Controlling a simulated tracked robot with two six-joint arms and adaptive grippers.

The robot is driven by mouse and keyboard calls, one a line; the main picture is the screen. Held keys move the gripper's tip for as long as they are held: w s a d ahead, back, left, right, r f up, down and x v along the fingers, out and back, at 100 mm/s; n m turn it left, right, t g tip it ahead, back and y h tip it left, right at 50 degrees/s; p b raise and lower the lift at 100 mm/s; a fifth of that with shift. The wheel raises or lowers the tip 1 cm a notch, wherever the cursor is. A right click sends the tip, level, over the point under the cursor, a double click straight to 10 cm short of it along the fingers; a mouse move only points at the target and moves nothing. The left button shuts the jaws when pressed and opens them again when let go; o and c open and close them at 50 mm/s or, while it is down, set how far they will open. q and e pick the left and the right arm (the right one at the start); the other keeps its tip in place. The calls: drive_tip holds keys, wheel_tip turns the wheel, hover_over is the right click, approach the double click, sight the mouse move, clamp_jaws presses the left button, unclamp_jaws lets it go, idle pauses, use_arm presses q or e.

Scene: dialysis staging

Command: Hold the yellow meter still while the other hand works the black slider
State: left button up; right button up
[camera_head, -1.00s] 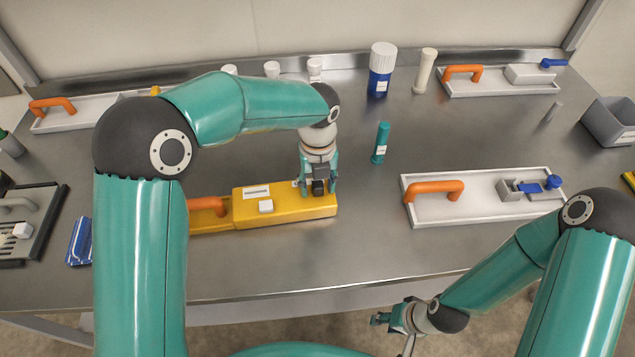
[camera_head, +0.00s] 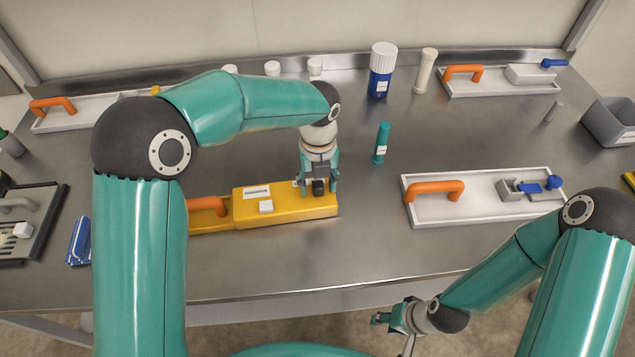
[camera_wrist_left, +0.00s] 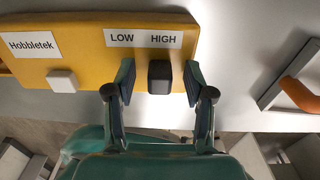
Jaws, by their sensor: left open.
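The yellow meter (camera_head: 285,208) lies on the steel bench left of centre, with an orange handle (camera_head: 208,206) at its left end. In the left wrist view the meter (camera_wrist_left: 75,40) carries a "Hobbletek" label, LOW and HIGH labels and a white button (camera_wrist_left: 62,81). The black slider (camera_wrist_left: 159,76) is at the HIGH side. My left gripper (camera_head: 319,190) is open, its fingers on either side of the slider, with gaps showing between. My right gripper (camera_head: 393,319) is low in front of the bench, away from the meter; its jaw state is unclear.
A white tray with an orange handle (camera_head: 434,188) lies right of the meter. A teal tube (camera_head: 381,143) stands behind it. A blue jar (camera_head: 381,70) and a cream bottle (camera_head: 425,71) stand at the back. The bench between meter and right tray is clear.

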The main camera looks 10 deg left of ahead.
sight(318, 183)
use_arm(q)
wheel_tip(318, 183, up, 12)
drive_tip(key=shift+f, duration=0.2)
drive_tip(key=shift+c, duration=0.3)
idle(0.4)
